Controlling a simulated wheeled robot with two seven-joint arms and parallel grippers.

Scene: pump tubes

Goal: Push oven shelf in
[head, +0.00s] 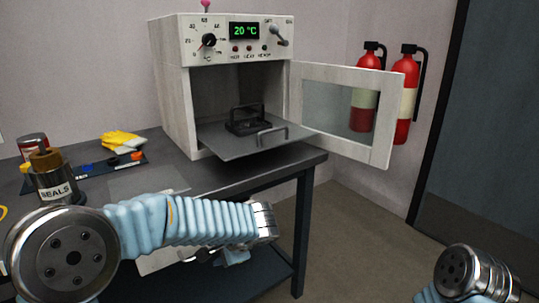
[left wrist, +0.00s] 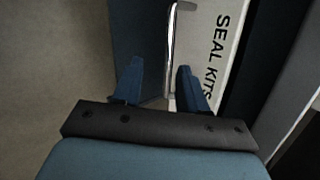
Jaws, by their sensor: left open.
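The oven shelf (head: 228,142) is a flat grey plate sticking out of the front of the white oven (head: 172,85). A small metal handle (head: 272,135) stands at its front right edge. A dark fixture with a looped handle (head: 247,121) sits on the shelf. The oven door (head: 338,110) is swung open to the right. My left gripper is low in front of the table, well below the shelf. In the left wrist view its fingers (left wrist: 160,88) are apart, with a silver bar handle (left wrist: 171,45) showing between them; whether they surround it I cannot tell. My right gripper is out of view.
A white panel marked SEAL KITS (left wrist: 212,50) lies beside the bar. Two fire extinguishers (head: 408,90) hang behind the open door.

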